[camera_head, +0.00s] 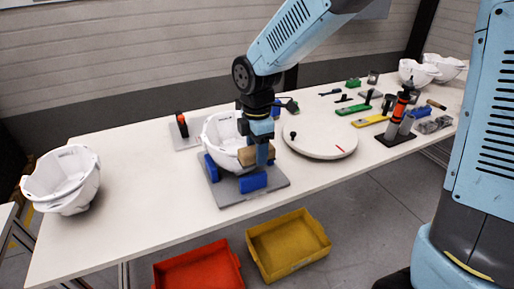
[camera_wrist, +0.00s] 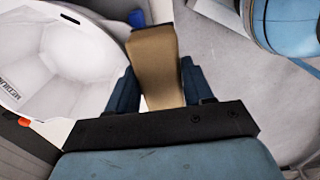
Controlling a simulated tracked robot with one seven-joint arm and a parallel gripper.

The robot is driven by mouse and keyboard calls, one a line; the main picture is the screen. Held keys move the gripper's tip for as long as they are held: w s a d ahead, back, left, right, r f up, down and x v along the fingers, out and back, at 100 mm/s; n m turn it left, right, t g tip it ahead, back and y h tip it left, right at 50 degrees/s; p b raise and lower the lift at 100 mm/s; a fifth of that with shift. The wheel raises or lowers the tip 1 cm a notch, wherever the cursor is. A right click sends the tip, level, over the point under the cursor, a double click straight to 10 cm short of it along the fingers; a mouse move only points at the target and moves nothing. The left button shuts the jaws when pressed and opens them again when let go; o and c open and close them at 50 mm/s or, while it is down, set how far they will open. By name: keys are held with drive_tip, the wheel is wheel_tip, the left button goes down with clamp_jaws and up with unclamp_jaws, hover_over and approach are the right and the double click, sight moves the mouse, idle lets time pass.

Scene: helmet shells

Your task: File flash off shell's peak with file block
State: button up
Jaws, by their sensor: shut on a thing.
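A white helmet shell (camera_head: 219,133) sits open side up in a grey holder (camera_head: 226,191) with blue blocks, near the middle of the table. My gripper (camera_head: 262,157) points down at the shell's right front side. It is shut on a tan file block (camera_head: 246,156), which lies at the shell's front right rim. In the wrist view the file block (camera_wrist: 155,66) sits between my gripper's fingers (camera_wrist: 158,88), beside the white shell (camera_wrist: 62,58). I cannot tell whether the block touches the rim. No flash can be made out on the peak.
A round white turntable (camera_head: 318,138) stands just right of the holder. Stacked white shells (camera_head: 64,181) are at the left end. Several tools and an orange-black upright tool (camera_head: 400,104) are at the right. Red (camera_head: 199,271) and yellow (camera_head: 288,245) bins stand below the front edge.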

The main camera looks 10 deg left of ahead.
drive_tip(key=shift+f, duration=0.55)
drive_tip(key=shift+w+d+r, duration=0.1)
drive_tip(key=shift+w+d, duration=0.4)
drive_tip(key=shift+d, duration=0.35)
drive_tip(key=shift+s+a, duration=0.55)
drive_tip(key=shift+a, duration=0.3)
drive_tip(key=shift+s+a, duration=0.5)
drive_tip(key=shift+a, duration=0.35)
drive_tip(key=shift+w+d, duration=0.1)
drive_tip(key=shift+w+d, duration=0.5)
drive_tip(key=shift+d, duration=0.3)
drive_tip(key=shift+w+d, duration=0.5)
drive_tip(key=shift+d, duration=0.3)
drive_tip(key=shift+s+a+f, duration=0.1)
drive_tip(key=shift+s+a, duration=0.45)
drive_tip(key=shift+a, duration=0.3)
drive_tip(key=shift+s+a+f, duration=0.1)
drive_tip(key=shift+s+a, duration=0.45)
drive_tip(key=shift+a, duration=0.3)
drive_tip(key=shift+w+d+f, duration=0.1)
drive_tip(key=shift+w+d, duration=0.45)
drive_tip(key=shift+d, duration=0.3)
